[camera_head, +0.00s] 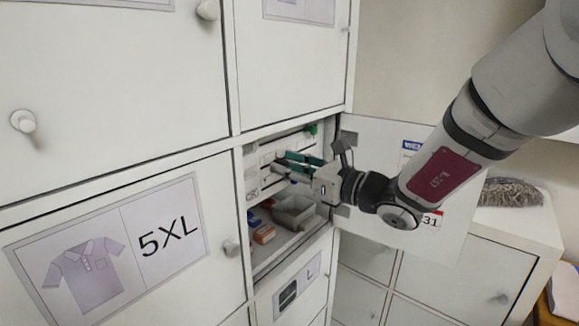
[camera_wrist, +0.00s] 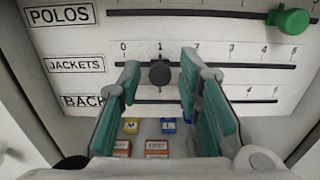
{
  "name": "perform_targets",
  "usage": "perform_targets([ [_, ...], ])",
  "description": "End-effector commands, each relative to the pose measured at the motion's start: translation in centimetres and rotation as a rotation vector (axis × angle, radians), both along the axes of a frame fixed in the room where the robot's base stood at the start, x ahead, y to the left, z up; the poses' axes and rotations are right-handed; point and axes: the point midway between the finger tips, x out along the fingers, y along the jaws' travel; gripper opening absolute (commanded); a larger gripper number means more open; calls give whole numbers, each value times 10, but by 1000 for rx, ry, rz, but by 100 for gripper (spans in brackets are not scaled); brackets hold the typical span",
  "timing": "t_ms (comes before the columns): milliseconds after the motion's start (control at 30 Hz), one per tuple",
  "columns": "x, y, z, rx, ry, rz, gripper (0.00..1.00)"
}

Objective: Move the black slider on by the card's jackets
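The black slider (camera_wrist: 159,73) sits on the rail (camera_wrist: 250,66) of the row labelled JACKETS (camera_wrist: 76,65), just below the 1 on its scale. My gripper (camera_wrist: 158,72) is open, with one teal finger on each side of the black slider and a gap to both. In the head view my gripper (camera_head: 298,163) reaches into the open locker compartment, and the black slider cannot be made out there. A card with a blue heading (camera_head: 411,147) shows on the open door, partly behind my arm; no jackets count can be read.
A green slider (camera_wrist: 288,20) is on the POLOS rail above, to the right. Another row's label (camera_wrist: 82,101) is partly covered by my finger. Small coloured boxes (camera_wrist: 167,126) lie below. A grey tray (camera_head: 294,211) stands in the compartment. The open door (camera_head: 452,235) is at right.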

Motion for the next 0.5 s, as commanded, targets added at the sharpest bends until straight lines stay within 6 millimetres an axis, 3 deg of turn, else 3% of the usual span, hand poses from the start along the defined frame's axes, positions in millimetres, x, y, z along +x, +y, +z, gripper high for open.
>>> perform_targets([
  [33, 0, 0, 0, 0, 0, 0, 14],
  [100, 0, 0, 0, 0, 0, 0, 0],
  [333, 1, -1, 0, 0, 0, -1, 0],
  [500, 19, -14, -1, 1, -2, -3, 0],
])
